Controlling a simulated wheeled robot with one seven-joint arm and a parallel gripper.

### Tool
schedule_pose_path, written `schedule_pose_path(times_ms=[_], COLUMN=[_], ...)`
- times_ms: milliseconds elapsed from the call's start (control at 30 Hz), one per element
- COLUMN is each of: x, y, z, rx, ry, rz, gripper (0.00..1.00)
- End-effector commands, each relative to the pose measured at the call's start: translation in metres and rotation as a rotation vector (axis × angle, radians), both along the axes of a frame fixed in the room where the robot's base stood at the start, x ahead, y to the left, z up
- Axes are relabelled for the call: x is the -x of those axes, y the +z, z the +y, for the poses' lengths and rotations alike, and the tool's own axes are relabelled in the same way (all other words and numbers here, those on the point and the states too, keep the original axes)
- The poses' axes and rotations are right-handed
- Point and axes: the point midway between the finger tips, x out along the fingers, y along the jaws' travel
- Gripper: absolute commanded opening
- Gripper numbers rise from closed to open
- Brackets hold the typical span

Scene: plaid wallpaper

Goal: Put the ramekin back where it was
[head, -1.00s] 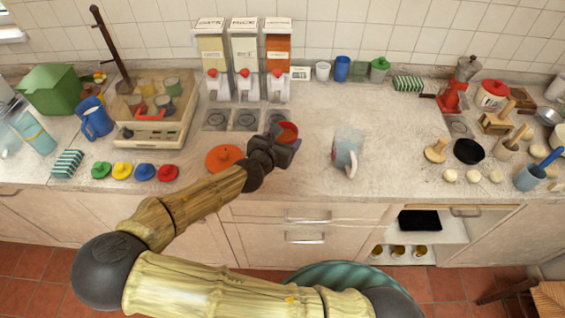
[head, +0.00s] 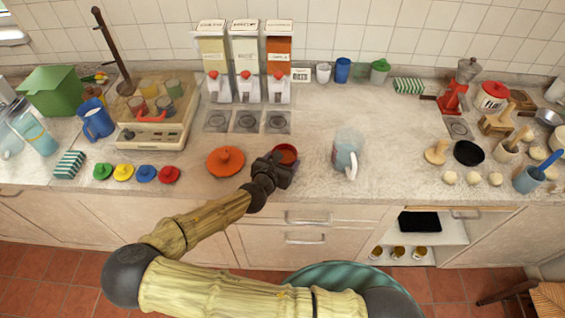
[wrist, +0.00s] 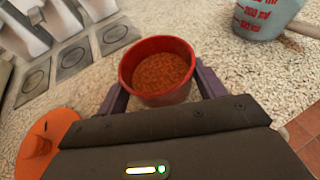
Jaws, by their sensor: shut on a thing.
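The ramekin (head: 286,152) is a small red cup filled with orange-brown grains. My gripper (head: 276,162) is shut on it, with a purple finger on each side. In the wrist view the ramekin (wrist: 160,75) sits upright between the fingers, its contents level below the rim. It is over the counter, in front of the dispensers and right of the orange lid. I cannot tell whether its base touches the counter. Three dispensers (head: 246,60) stand at the back, the right one with orange contents. Three grey ringed tiles (head: 247,121) lie in front of them.
An orange knobbed lid (head: 225,160) lies close left of my gripper. A measuring jug (head: 346,150) stands to the right. Several small coloured lids (head: 146,172) line the left front.

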Motion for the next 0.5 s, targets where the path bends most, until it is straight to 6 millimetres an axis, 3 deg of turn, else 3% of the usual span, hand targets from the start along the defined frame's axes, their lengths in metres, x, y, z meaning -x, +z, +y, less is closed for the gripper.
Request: schedule_pose_path(times_ms=[133, 500], x=[0.000, 0.000], y=[-0.013, -0.016], z=[0.000, 0.000], rx=[0.000, 0.000], ry=[0.000, 0.000], rz=[-0.001, -0.001], gripper=[0.39, 0.39])
